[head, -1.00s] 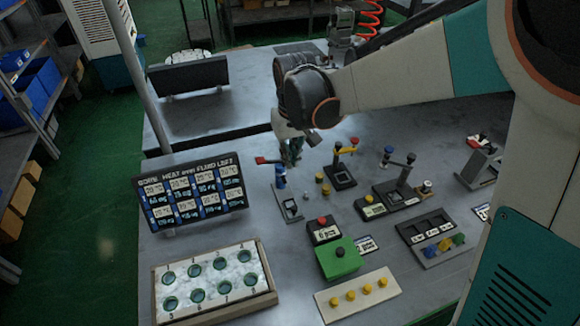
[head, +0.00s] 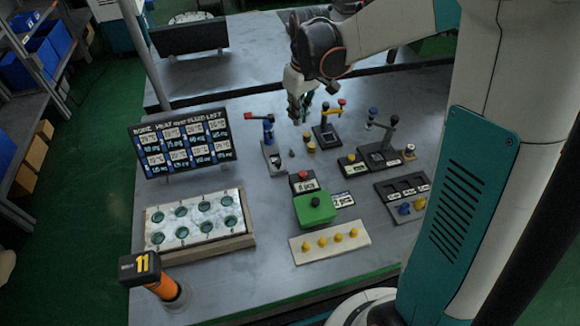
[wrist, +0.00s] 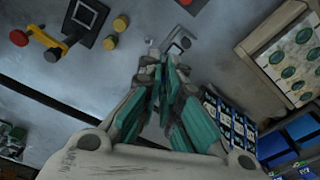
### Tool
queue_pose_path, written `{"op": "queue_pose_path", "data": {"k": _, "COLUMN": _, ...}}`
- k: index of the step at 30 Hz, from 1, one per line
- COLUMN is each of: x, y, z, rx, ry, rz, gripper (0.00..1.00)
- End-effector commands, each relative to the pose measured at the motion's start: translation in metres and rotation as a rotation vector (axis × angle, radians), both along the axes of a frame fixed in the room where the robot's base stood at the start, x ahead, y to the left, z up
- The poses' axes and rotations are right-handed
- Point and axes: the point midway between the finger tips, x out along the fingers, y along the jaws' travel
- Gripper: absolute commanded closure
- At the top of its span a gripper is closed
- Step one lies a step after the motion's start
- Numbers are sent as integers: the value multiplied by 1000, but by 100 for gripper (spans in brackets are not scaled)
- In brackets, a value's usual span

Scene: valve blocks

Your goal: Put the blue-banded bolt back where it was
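I cannot make out a blue band on any bolt. A small grey piece (head: 291,153) stands on the table beside the red-handled valve with a blue body (head: 268,130); a small piece (wrist: 152,42) also shows beyond my fingertips in the wrist view. My gripper (head: 298,118) hangs above the table, right of the blue valve and behind the yellow knobs (head: 310,142). In the wrist view its teal-padded fingers (wrist: 158,62) come together at the tips. I see nothing clearly held between them.
A white board with several round holes (head: 152,218) is at front left, below a dark label panel (head: 180,143). An orange-handled item marked 11 (head: 160,288) is at the front-left edge.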

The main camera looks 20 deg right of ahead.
Motion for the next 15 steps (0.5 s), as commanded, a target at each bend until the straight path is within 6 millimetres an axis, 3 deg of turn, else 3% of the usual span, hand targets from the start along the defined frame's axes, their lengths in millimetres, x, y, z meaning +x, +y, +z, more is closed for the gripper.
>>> {"op": "queue_pose_path", "data": {"k": 15, "x": 0, "y": 0, "z": -125, "rx": 0, "ry": 0, "rz": 0, "gripper": 100}}
